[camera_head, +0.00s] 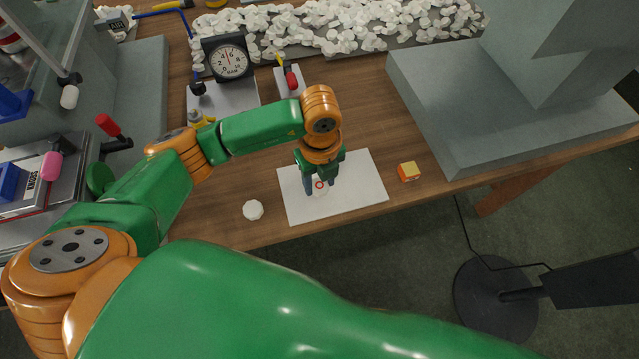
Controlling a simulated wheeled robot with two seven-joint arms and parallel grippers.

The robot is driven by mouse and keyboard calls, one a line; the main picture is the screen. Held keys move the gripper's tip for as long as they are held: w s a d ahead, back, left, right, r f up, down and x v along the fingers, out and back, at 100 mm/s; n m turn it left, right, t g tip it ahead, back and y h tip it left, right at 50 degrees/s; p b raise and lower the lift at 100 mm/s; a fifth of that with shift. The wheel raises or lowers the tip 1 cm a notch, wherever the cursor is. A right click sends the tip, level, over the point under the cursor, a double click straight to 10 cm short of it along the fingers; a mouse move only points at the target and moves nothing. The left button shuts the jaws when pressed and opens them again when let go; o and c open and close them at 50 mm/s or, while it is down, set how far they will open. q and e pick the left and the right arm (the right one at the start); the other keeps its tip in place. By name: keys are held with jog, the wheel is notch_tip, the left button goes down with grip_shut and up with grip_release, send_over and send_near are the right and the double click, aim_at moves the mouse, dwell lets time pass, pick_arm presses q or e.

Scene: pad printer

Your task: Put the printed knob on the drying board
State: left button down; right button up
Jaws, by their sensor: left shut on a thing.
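The drying board (362,186) is a flat white sheet near the front edge of the wooden table. My left gripper (320,187) points down over the left half of the board, its fingers shut on a white knob (320,185) with a red ring printed on its top. The fingers hide part of the knob, and I cannot tell whether it touches the board. Another white knob (253,210), with no print visible, lies on the table left of the board. My right gripper is not in view.
A small orange and yellow cube (408,171) sits right of the board. A large grey machine (480,120) stands at the right. A black dial gauge (228,58) and many white pieces (350,30) are at the back. A grey machine with a red-handled lever (110,126) is at left.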

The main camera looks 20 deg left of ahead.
aim_at(319, 185)
pick_arm(q)
jog(key=shift+f, duration=0.15)
jog(key=shift+c, duration=1.7)
grip_release()
jog(key=shift+r, duration=0.25)
notch_tip(319, 185, up, 12)
